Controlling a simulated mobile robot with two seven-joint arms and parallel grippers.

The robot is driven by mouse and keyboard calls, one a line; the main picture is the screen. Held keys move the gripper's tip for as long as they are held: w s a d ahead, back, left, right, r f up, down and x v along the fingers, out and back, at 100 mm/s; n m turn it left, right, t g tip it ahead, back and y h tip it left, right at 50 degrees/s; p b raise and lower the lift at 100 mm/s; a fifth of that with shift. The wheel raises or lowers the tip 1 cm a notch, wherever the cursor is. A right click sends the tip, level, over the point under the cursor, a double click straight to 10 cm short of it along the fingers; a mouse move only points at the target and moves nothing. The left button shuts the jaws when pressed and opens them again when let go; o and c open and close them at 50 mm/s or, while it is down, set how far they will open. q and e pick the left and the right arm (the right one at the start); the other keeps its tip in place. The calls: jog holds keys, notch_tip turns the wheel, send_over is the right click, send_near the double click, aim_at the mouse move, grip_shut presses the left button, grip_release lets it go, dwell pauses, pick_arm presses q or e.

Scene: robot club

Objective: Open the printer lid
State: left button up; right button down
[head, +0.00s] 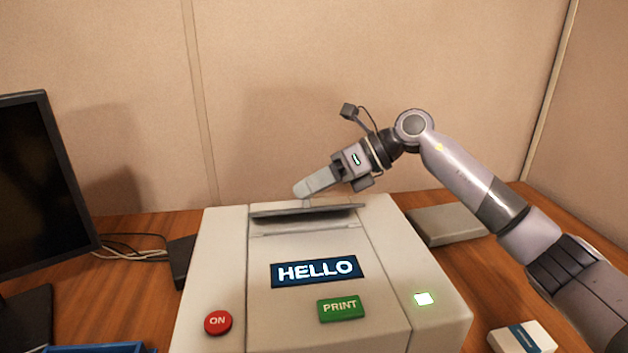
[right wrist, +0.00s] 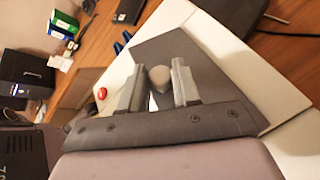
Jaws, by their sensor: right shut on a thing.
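The printer (head: 215,270) is a pale box on the wooden desk, with a HELLO screen (head: 315,271), a green PRINT button (head: 338,308) and a red ON button (head: 218,322). Its grey lid (head: 275,213) at the top back shows as a thin, nearly edge-on panel; exactly how far it is tilted I cannot tell. My right gripper (head: 302,191) is above the lid, shut on the lid's small knob. In the right wrist view the rounded knob (right wrist: 160,76) sits between the two fingers of the gripper (right wrist: 159,86), with the grey lid (right wrist: 208,80) around them. My left gripper is not in view.
A dark monitor (head: 35,190) stands at the left, with cables and a small black box (head: 182,261) beside the printer. A grey flat case (head: 445,225) and a white box (head: 522,338) lie at the right. A wall is close behind.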

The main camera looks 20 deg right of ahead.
jog(key=shift+w+d+r, duration=0.15)
jog(key=shift+w+r, duration=0.1)
jog(key=shift+w, duration=0.05)
jog(key=c, duration=0.9)
grip_release()
jog(key=shift+f, duration=0.1)
jog(key=v, duration=0.7)
jog(key=shift+s+b, duration=0.1)
jog(key=shift+b, duration=0.2)
jog(key=shift+o, duration=0.4)
